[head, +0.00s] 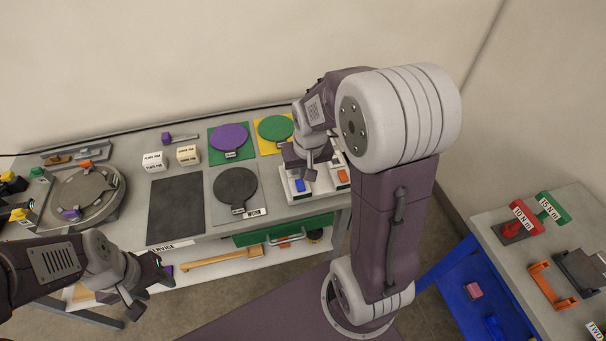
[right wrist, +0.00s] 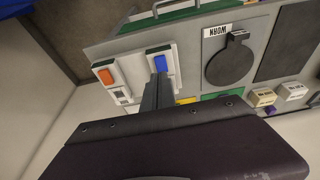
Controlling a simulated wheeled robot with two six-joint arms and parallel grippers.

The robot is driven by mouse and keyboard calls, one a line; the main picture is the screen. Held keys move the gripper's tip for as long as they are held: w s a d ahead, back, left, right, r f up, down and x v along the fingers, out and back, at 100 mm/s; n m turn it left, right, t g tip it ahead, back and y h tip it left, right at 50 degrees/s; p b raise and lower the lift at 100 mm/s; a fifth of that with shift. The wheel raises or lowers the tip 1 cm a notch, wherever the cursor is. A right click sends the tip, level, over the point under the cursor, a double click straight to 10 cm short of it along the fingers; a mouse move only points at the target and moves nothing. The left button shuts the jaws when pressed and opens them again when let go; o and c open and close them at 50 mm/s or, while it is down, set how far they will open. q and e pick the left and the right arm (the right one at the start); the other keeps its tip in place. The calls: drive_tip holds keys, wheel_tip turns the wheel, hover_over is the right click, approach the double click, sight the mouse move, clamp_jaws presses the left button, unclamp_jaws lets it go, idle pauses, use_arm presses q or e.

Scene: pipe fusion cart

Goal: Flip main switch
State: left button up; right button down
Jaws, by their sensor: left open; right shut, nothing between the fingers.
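A white switch panel (head: 318,190) lies on the cart's right end. It carries a blue switch (head: 300,185) and an orange switch (head: 342,176). The right wrist view shows the blue switch (right wrist: 160,63), the orange switch (right wrist: 105,76) and a small grey-and-white element (right wrist: 122,96) below the orange one. No label tells me which is the main switch. My right gripper (head: 311,173) is shut and empty, its tips (right wrist: 158,80) beside the blue switch; I cannot tell whether they touch it. My arm hides part of the panel. My left gripper (head: 150,287) is open and empty at the cart's front left.
Purple (head: 230,137) and green (head: 275,129) discs lie behind. A round fixture (head: 85,197) stands at left. A second table (head: 520,260) stands at right.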

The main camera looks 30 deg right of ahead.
drive_tip(key=shift+s+v, duration=0.1)
drive_tip(key=shift+v, duration=1.2)
drive_tip(key=shift+s+v, duration=0.15)
drive_tip(key=shift+v, duration=1.1)
